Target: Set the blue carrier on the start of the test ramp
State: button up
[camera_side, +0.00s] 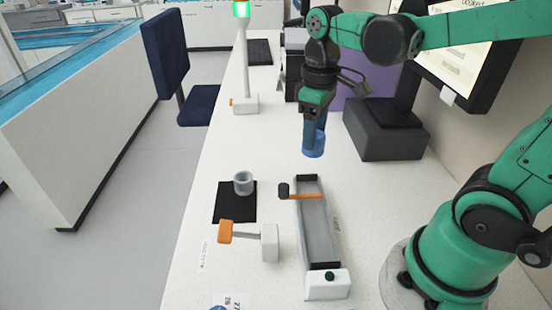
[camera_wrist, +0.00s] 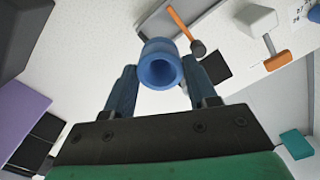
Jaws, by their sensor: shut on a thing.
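The blue carrier (camera_side: 313,146) is a short blue hollow cylinder. My gripper (camera_side: 314,122) is shut on it and holds it upright in the air, above and beyond the far end of the test ramp. In the wrist view the carrier (camera_wrist: 158,60) sits between the two fingers, its round opening facing the camera. The test ramp (camera_side: 317,232) is a long grey channel with dark ends, lying on the white bench. An orange bar (camera_side: 306,196) with a black knob crosses it near its far end. Part of the ramp (camera_wrist: 160,20) shows behind the carrier in the wrist view.
A grey cup (camera_side: 243,186) stands on a black mat (camera_side: 234,214) left of the ramp. A white block (camera_side: 269,243) with an orange paddle stands nearer. A white button box (camera_side: 327,284) is at the ramp's near end. A monitor stand (camera_side: 384,138) is at right.

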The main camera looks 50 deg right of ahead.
jog(key=shift+f, duration=4.6)
jog(key=shift+f, duration=0.1)
jog(key=o, duration=1.1)
jog(key=shift+c, duration=0.2)
jog(key=shift+r, duration=2.8)
